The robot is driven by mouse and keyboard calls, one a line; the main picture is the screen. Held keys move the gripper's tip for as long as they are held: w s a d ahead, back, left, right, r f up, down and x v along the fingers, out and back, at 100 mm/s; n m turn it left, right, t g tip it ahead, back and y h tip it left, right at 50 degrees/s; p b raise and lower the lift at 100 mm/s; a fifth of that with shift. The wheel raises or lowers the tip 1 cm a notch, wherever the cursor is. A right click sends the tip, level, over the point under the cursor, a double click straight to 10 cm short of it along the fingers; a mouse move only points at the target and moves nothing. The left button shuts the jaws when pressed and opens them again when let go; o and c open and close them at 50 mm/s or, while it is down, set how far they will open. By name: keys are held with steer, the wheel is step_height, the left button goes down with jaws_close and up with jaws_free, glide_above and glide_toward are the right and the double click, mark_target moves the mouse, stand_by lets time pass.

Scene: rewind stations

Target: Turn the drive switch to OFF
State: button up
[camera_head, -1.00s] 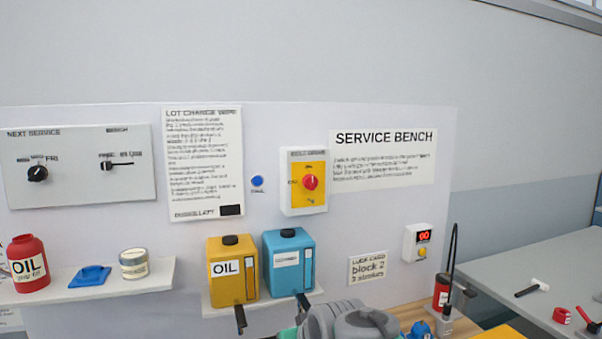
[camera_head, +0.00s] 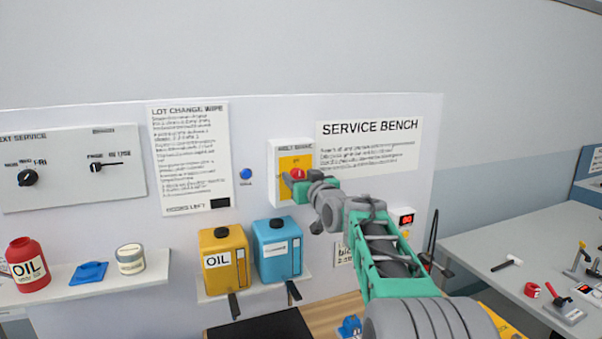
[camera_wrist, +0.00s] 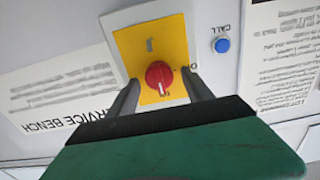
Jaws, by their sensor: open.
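The drive switch is a red round knob (camera_head: 298,174) on a yellow plate (camera_head: 284,163) in a white box on the wall panel. In the wrist view the red knob (camera_wrist: 159,75) has a white mark on its lower side, and the view is turned over. My gripper (camera_head: 292,184) is at the switch, partly hiding the plate in the head view. In the wrist view my gripper (camera_wrist: 158,92) is open, one finger on each side of the knob, with a gap visible. I cannot tell whether either finger touches it.
A blue call button (camera_head: 246,174) is left of the switch box. A yellow oil can (camera_head: 223,262) and a blue can (camera_head: 278,250) stand on a shelf below. The "SERVICE BENCH" sign (camera_head: 367,145) is to the right. A table (camera_head: 500,255) with tools is at far right.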

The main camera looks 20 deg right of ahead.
steer(key=shift+c, duration=0.2)
jaws_close()
stand_by(0.4)
